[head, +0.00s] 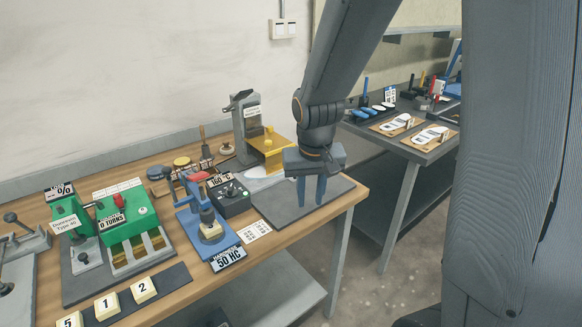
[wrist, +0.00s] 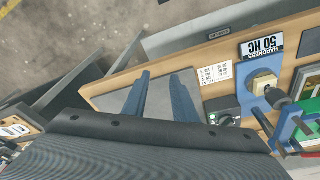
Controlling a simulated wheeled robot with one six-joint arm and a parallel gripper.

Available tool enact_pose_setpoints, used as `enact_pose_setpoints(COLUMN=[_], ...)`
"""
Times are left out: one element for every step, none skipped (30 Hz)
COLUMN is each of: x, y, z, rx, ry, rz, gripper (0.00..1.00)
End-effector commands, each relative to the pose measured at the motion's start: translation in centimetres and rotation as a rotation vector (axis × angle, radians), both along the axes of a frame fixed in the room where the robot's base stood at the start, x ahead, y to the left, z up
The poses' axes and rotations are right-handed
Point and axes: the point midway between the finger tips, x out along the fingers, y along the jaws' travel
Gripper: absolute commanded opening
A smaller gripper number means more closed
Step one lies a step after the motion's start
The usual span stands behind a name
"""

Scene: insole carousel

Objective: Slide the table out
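My gripper (head: 312,203) points down over a dark grey mat (head: 275,208) at the right end of the wooden workbench (head: 352,192). Its two blue fingers are apart with nothing between them; the wrist view shows the same gap (wrist: 160,100). Behind the gripper stands a grey column machine (head: 246,120) with a yellow part (head: 268,142) on its right side. A pale metal plate (head: 262,181) lies at its foot, partly hidden by my gripper. I cannot tell which part is the sliding table.
A black control box (head: 232,200) and a blue hardness tester (head: 190,226) marked 50 HC stand left of the mat. A green machine (head: 125,215) stands further left. A second dark table (head: 428,147) with white insoles on boards is at the right, across a floor gap.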

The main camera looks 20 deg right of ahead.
Motion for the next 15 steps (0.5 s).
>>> enact_pose_setpoints(x=[3.3, 5.1, 7.4, 9.1, 10.7, 12.7, 14.1, 15.4, 16.9, 17.9, 18.7, 19.7, 20.3, 20.7, 21.2], y=[-0.3, -0.5, -0.7, -0.8, -1.0, -1.1, -1.3, -1.4, -1.5, -1.6, -1.7, -1.8, -1.8, -1.8, -1.9], z=[0.1, 0.1, 0.1, 0.1, 0.1, 0.0, 0.0, -0.1, -0.2, -0.3, -0.3, -0.4, -0.4, -0.5, -0.5], rx=[-0.007, -0.011, -0.016, -0.018, -0.020, -0.024, -0.025, -0.026, -0.027, -0.027, -0.027, -0.028, -0.027, -0.026, -0.027], ry=[-0.020, -0.034, -0.053, -0.068, -0.082, -0.099, -0.113, -0.125, -0.140, -0.151, -0.159, -0.169, -0.177, -0.181, -0.186], rz=[-0.031, -0.052, -0.079, -0.100, -0.120, -0.144, -0.162, -0.178, -0.197, -0.210, -0.222, -0.235, -0.243, -0.250, -0.255], gripper=[0.25, 0.25, 0.25, 0.25, 0.25, 0.25, 0.25, 0.25, 0.25, 0.25, 0.25, 0.25, 0.25, 0.25, 0.25])
